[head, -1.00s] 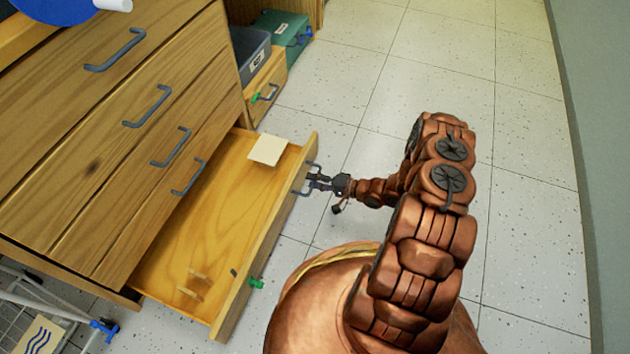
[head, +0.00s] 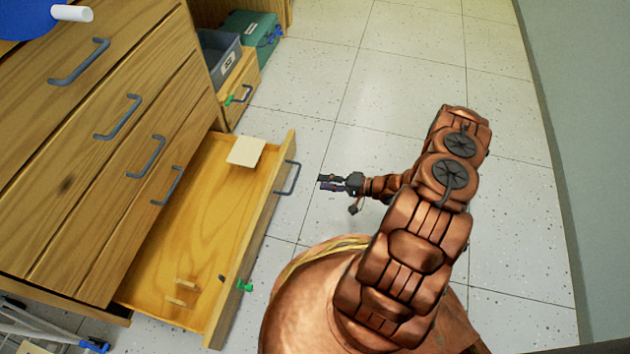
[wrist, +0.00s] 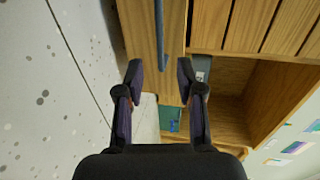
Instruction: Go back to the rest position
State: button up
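My gripper (head: 326,183) is open and empty in the head view, to the right of the pulled-out bottom drawer (head: 262,238) and apart from its grey handle (head: 288,178). In the wrist view the two fingers of my gripper (wrist: 160,82) are spread, with nothing between them. The grey handle (wrist: 160,35) and the wooden drawer front (wrist: 137,25) show beyond the fingertips. My arm is bent over the floor, to the right of the drawer.
The drawer holds a pale square sheet (head: 245,151) and small wooden pieces (head: 182,291). A grey bin (head: 219,60) and a teal box (head: 253,35) stand farther back. A wire rack (head: 40,325) is at lower left. Speckled floor (head: 400,70) is free toward the right wall (head: 590,120).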

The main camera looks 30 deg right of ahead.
jog(key=shift+s+d+r, duration=0.1)
jog(key=shift+s+d, duration=0.25)
dwell(0.4)
